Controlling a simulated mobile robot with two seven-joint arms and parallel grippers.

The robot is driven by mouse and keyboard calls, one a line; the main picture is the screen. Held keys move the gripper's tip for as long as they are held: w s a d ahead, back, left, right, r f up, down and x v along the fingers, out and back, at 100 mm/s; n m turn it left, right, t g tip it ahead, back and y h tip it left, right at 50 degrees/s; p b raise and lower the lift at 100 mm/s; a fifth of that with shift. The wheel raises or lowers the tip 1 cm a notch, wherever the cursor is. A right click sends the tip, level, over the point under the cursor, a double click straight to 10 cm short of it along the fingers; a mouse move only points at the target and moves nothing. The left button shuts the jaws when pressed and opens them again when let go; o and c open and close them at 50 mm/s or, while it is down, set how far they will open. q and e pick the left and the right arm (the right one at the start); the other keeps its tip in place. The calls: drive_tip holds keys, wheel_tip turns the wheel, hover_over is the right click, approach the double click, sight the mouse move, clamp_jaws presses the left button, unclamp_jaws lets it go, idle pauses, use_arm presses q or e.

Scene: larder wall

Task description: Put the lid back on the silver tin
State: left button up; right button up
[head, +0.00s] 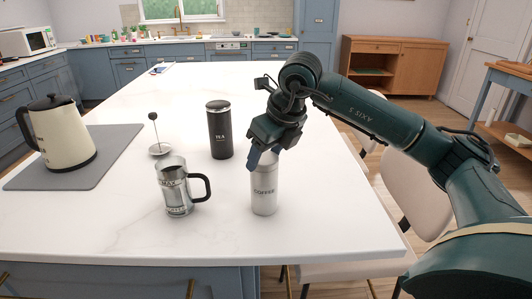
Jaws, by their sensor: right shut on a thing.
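The silver tin (264,195), marked COFFEE, stands upright on the white worktop near its front edge. My right gripper (262,156) is right at the top of the tin, pointing down. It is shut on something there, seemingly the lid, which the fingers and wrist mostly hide. I cannot tell whether the lid touches the tin's rim. My left gripper is not in view.
A glass press jug (175,192) with a black handle stands left of the tin. Its plunger (158,149) stands behind it. A black canister (219,130) stands behind left of the tin. A cream kettle (60,135) is on a grey mat (105,171). The worktop's back is mostly clear.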

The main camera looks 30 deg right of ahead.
drive_tip(key=o, duration=1.4)
drive_tip(key=shift+o, duration=0.2)
drive_tip(key=shift+r+p, duration=2.65)
drive_tip(key=shift+r, duration=0.9)
drive_tip(key=shift+c, duration=0.3)
clamp_jaws()
